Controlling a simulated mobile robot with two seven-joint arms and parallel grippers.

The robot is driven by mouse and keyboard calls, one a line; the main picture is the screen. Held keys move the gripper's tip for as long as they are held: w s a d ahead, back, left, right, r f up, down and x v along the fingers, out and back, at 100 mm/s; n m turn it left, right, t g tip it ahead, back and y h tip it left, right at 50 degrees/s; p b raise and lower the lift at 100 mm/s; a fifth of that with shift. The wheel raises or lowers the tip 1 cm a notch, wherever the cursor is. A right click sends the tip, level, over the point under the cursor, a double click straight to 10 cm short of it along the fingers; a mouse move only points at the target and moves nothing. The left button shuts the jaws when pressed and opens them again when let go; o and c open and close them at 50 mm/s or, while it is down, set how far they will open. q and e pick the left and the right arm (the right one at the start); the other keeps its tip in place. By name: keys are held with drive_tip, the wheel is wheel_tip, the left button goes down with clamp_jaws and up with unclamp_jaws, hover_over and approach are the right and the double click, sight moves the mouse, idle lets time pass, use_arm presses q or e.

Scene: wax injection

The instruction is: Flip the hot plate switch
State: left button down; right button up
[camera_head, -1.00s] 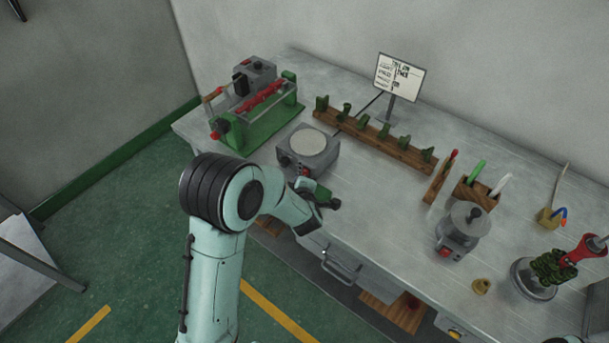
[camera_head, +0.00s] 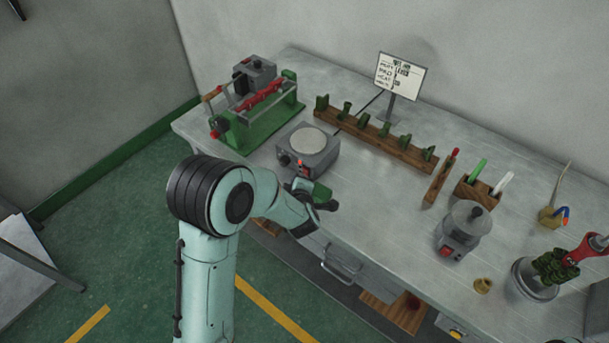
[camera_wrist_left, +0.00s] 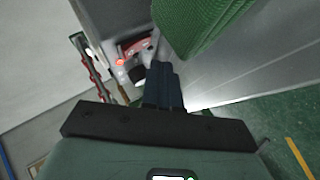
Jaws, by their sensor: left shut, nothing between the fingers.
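The hot plate (camera_head: 308,148) is a grey box with a round pale top, near the table's front edge in the head view. A small bright orange-red switch (camera_head: 299,163) shows on its front. In the left wrist view the switch (camera_wrist_left: 120,62) glows orange-red on a red panel, close to a dark knob (camera_wrist_left: 137,74). My left gripper (camera_head: 300,182) is just in front of the hot plate. In the left wrist view its dark fingers (camera_wrist_left: 163,84) are shut and empty, pointing towards the hot plate's front; contact cannot be told. My right gripper is out of view.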

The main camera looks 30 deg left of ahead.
use_arm(q)
drive_tip(key=shift+s+a+r+b, duration=0.1)
drive_tip(key=shift+s+r+b, duration=0.2)
drive_tip(key=shift+s, duration=0.95)
drive_tip(key=shift+s+a+r+b, duration=0.1)
drive_tip(key=shift+s+b, duration=0.25)
drive_tip(key=shift+s, duration=0.85)
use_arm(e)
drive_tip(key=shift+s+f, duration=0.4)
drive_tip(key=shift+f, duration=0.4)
use_arm(q)
drive_tip(key=shift+f, duration=0.1)
